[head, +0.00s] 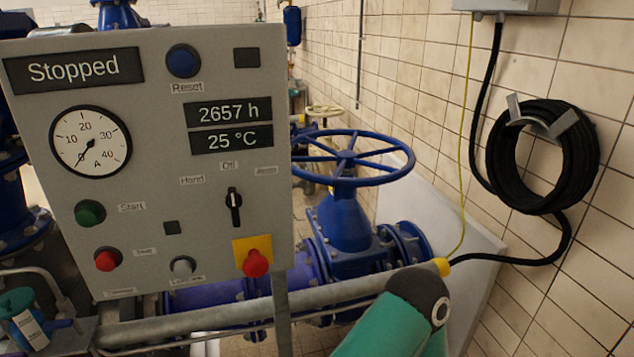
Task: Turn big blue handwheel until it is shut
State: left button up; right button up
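The big blue handwheel (347,156) lies roughly level on top of a blue valve (345,222) in the blue pipework, right of the grey control panel. The panel hides the left edge of its rim. The spokes and the rest of the rim show clearly. No gripper is seen at the wheel. A green and black link of my arm comes up from the bottom, in front of the pipe and below the valve. Neither of my grippers shows in the head view.
The grey control panel (150,240) reads "Stopped" and stands close on the left. A grey pipe (330,293) crosses in front of the valve. A black hose coil (510,185) hangs on the tiled wall at right. A smaller pale handwheel (325,111) is behind.

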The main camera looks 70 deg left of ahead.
aim_at(346, 158)
jog(key=u, duration=0.35)
jog(key=i, duration=0.8)
jog(key=u, duration=0.7)
